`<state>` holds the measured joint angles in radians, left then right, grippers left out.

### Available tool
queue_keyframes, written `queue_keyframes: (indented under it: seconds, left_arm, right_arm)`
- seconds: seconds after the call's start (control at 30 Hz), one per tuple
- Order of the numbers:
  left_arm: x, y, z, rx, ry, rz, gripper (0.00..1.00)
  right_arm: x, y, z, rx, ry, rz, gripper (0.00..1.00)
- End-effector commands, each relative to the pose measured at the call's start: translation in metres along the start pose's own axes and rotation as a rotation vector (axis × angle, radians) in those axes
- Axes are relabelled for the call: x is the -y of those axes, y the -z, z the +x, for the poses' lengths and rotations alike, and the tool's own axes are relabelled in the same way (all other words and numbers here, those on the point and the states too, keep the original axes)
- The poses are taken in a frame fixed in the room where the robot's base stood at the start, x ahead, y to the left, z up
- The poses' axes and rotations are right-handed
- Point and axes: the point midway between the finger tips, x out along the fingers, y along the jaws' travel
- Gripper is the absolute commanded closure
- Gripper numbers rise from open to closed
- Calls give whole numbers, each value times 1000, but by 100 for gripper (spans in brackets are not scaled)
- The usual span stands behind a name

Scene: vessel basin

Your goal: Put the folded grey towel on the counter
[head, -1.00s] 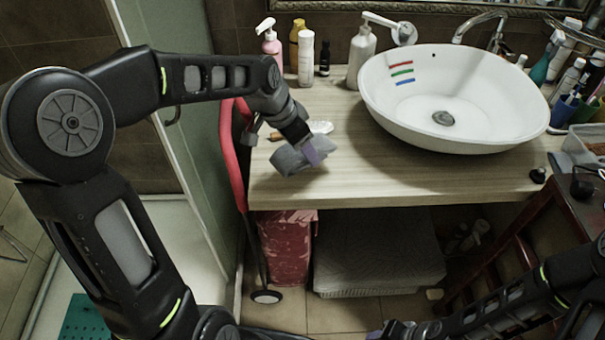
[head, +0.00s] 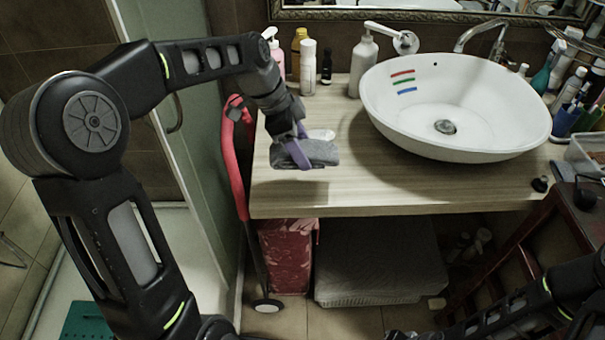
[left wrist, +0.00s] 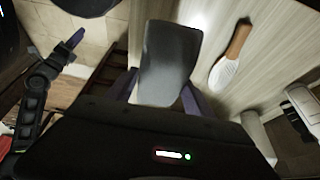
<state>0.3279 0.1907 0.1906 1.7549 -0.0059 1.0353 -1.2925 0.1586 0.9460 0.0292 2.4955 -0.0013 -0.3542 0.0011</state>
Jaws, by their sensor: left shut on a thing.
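The folded grey towel (head: 318,152) is over the left part of the wooden counter (head: 400,190). My left gripper (head: 303,150) is shut on it, with purple fingers on either side. The towel lies roughly level, and a shadow on the counter in front of it suggests a small gap beneath. In the left wrist view the towel (left wrist: 168,62) stands out between the fingers, with the counter (left wrist: 285,45) beside it. My right gripper shows in the left wrist view (left wrist: 72,42), away from the counter; its jaw opening is unclear.
A white brush with a wooden handle (left wrist: 224,74) lies on the counter beside the towel. Bottles, including a white pump bottle (head: 362,62), stand along the back. The white basin (head: 455,145) fills the right. The counter's front left is clear.

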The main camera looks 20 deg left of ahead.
Motion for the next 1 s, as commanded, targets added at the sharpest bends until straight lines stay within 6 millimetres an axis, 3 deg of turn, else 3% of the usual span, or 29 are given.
queue_keyframes:
  seconds: [0.2,0.57,0.83,1.0]
  left_arm:
    - [0,-14,33,1,-2,-2,79]
    - [0,-16,38,1,1,-1,79]
    - [0,-28,67,2,-2,-2,79]
    - [0,-30,72,1,2,-1,79]
  right_arm:
    - [2,0,-5,0,0,0,64]
    - [2,0,-5,1,0,0,64]
    - [3,-1,-10,2,-1,1,64]
    - [3,-1,-9,2,-2,1,64]
